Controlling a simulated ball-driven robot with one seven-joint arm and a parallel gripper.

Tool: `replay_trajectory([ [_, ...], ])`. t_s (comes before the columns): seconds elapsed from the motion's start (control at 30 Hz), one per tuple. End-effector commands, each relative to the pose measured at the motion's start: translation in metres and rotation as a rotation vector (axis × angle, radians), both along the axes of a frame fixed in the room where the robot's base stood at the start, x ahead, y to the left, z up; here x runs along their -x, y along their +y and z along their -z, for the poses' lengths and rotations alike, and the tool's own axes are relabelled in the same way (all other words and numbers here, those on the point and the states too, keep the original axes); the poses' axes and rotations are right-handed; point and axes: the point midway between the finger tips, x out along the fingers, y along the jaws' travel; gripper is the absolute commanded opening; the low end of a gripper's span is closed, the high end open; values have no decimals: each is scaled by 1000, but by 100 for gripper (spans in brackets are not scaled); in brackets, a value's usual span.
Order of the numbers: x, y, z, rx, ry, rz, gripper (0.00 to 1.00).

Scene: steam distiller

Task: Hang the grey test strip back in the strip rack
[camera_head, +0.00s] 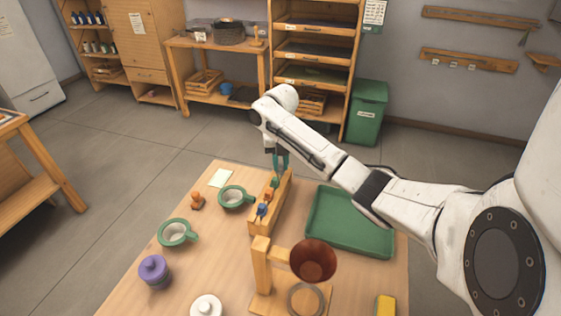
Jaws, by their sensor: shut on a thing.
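My gripper (279,166), with teal fingers, points down over the far end of a narrow wooden rack (262,221) on the table. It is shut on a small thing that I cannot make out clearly. Just below the fingers is a green piece (274,182) at the rack. An orange piece (267,194) and a blue piece (262,210) sit along the same rack, nearer to me. I cannot pick out a grey test strip; it may be hidden at the fingers or too small to see.
Left of the rack are two green cups (232,197) (175,232), an orange-brown stamp-like piece (197,201) and a purple jar (154,271). A green tray (345,219) lies to the right under my arm. A wooden stand (263,276) with a brown bowl (313,260) stands in front.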

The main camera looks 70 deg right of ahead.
Motion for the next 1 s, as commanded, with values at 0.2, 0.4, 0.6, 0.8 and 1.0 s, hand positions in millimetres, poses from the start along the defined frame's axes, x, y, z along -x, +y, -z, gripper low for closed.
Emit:
replay_trajectory([
  [0.2, 0, 0, 0, 0, 0, 0, 0],
  [0.4, 0, 0, 0, 0, 0, 0, 28],
  [0.6, 0, 0, 0, 1, 0, 0, 47],
  [0.8, 0, 0, 0, 1, 0, 0, 51],
  [1.0, 0, 0, -4, 1, 0, 0, 51],
])
